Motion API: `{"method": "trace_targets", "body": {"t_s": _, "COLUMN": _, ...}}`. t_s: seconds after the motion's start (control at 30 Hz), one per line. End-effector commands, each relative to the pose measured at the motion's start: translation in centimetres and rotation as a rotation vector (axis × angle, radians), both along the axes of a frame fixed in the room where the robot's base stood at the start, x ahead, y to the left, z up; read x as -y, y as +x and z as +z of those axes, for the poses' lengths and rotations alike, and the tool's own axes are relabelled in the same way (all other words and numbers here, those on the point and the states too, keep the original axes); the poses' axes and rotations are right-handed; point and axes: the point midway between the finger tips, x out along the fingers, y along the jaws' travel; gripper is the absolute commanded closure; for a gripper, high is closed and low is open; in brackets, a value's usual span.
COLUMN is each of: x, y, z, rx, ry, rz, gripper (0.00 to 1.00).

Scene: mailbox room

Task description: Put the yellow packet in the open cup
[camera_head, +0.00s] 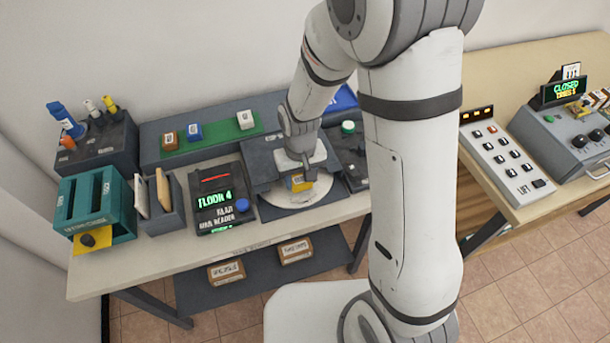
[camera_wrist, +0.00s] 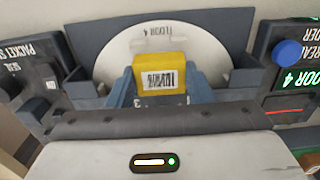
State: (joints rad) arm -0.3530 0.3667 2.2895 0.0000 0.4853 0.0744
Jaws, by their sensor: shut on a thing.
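The yellow packet (camera_head: 297,184) has a white barcode label and shows in the wrist view (camera_wrist: 158,69). My gripper (camera_head: 300,178) is shut on it, with one blue-grey finger on each side in the wrist view (camera_wrist: 160,92). The packet is in front of a round white plate (camera_wrist: 118,50) marked FLOOR 4, set in a dark grey housing. I cannot tell whether the packet touches the plate. I cannot make out a cup with certainty; the gripper and packet cover part of the plate.
A panel (camera_head: 218,197) showing FLOOR 4, with a blue button, stands left of the plate. Further left are a grey holder (camera_head: 161,212) and a teal box (camera_head: 95,205). A darker device (camera_head: 350,160) stands at right. Two brown boxes (camera_head: 226,272) sit on the lower shelf.

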Motion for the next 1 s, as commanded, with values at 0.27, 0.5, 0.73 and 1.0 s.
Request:
{"method": "trace_targets", "body": {"t_s": 0.27, "x": 0.0, "y": 0.0, "z": 0.0, "rx": 0.0, "ry": 0.0, "rz": 0.0, "gripper": 0.8}}
{"method": "trace_targets", "body": {"t_s": 0.5, "x": 0.0, "y": 0.0, "z": -0.4, "rx": 0.0, "ry": 0.0, "rz": 0.0, "gripper": 0.8}}
{"method": "trace_targets", "body": {"t_s": 0.73, "x": 0.0, "y": 0.0, "z": -1.1, "rx": 0.0, "ry": 0.0, "rz": 0.0, "gripper": 0.8}}
{"method": "trace_targets", "body": {"t_s": 1.0, "x": 0.0, "y": 0.0, "z": -1.9, "rx": 0.0, "ry": 0.0, "rz": 0.0, "gripper": 0.8}}
